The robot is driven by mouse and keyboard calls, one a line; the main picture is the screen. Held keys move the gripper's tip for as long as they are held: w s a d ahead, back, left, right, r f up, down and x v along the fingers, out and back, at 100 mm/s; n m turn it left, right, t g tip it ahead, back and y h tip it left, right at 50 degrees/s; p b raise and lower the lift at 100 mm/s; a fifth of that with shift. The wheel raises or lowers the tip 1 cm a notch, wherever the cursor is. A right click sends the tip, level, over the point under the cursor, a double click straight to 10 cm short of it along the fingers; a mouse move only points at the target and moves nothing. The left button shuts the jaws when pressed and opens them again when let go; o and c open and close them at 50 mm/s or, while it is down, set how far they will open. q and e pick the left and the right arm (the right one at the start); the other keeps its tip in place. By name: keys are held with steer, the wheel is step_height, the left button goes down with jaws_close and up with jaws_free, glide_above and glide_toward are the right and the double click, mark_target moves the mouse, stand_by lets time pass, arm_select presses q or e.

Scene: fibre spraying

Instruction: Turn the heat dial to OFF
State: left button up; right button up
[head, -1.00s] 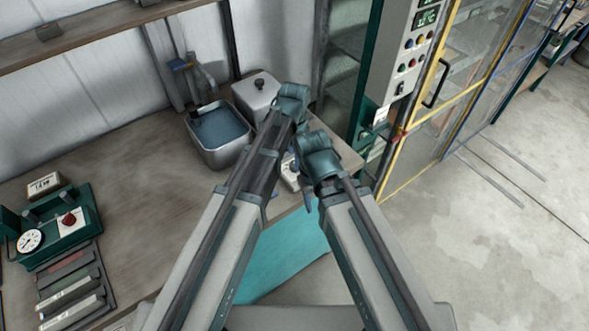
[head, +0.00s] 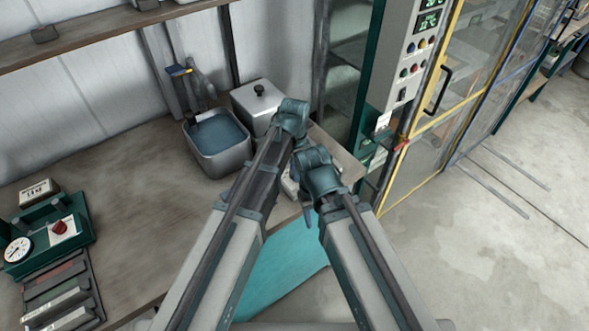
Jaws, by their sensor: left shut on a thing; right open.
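No dial marked for heat can be read here. A red knob (head: 60,227) sits on a white plate on a green bench device (head: 48,237) at the left, far from both grippers. A white object (head: 290,186) on the bench is mostly covered by my arms, and I cannot see whether it bears a dial. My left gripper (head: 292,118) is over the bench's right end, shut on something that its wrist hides. My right gripper (head: 312,165) is just below and right of it, close to the white object, open. Its fingertips are largely hidden.
A metal basin of water (head: 218,140) and a lidded grey container (head: 258,104) stand behind my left gripper. A control cabinet (head: 405,65) with displays and buttons and a yellow-framed door (head: 437,115) stand at the right. The middle of the bench (head: 140,200) is clear.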

arm_select(q)
steer(key=shift+n, duration=0.3)
jaws_close()
steer(key=n, duration=1.1)
steer(key=shift+n, duration=2.1)
steer(key=o, duration=1.1)
jaws_free()
